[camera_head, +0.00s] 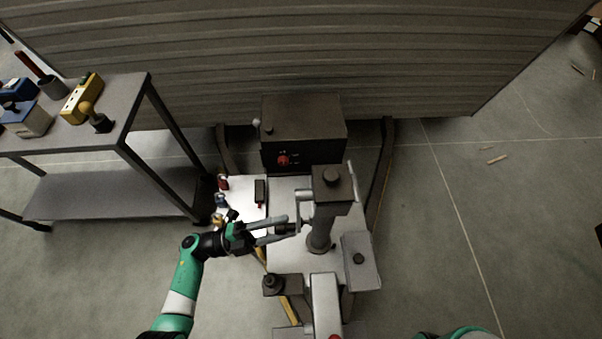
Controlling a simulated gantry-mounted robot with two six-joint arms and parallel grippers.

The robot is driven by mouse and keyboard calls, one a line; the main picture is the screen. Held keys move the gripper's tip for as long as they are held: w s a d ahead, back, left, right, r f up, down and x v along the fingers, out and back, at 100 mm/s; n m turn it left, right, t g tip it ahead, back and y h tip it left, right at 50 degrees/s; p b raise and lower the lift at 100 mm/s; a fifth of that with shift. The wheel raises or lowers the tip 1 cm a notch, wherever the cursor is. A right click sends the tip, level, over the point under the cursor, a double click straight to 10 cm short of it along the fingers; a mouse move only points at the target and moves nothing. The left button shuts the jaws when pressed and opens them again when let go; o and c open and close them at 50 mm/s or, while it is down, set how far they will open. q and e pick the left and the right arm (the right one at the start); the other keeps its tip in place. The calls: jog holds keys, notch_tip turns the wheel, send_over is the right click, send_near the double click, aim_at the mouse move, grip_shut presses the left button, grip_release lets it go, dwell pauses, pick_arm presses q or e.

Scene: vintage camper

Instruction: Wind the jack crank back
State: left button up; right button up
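The jack (320,225) stands upright on the trailer's pale front deck, with a dark square cap on top. Its crank (305,213) sticks out on the left side of the post, and a short grey handle points left from it. My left gripper (284,228) is at the handle, with its two grey fingers apart, one above and one below it in the picture. I cannot tell whether the fingers touch the handle. My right gripper is out of view; only a bit of my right arm shows at the bottom edge.
A dark box (303,130) with a red knob stands behind the jack, against the ribbed camper wall (300,60). A metal shelf table (125,100) with tools stands at left. The floor at right is mostly clear.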

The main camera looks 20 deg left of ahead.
pick_arm(q)
jog(key=shift+o, duration=0.8)
jog(key=shift+w+f, duration=0.1)
jog(key=shift+a, duration=0.1)
jog(key=shift+s+a, duration=0.3)
jog(key=shift+a, duration=0.45)
jog(key=shift+s+a, duration=0.35)
jog(key=shift+a, duration=0.4)
jog(key=shift+s+a, duration=0.3)
jog(key=shift+a, duration=0.45)
jog(key=b+v, duration=0.2)
jog(key=v, duration=0.9)
jog(key=shift+s+a+b, duration=0.15)
jog(key=shift+a+b, duration=0.15)
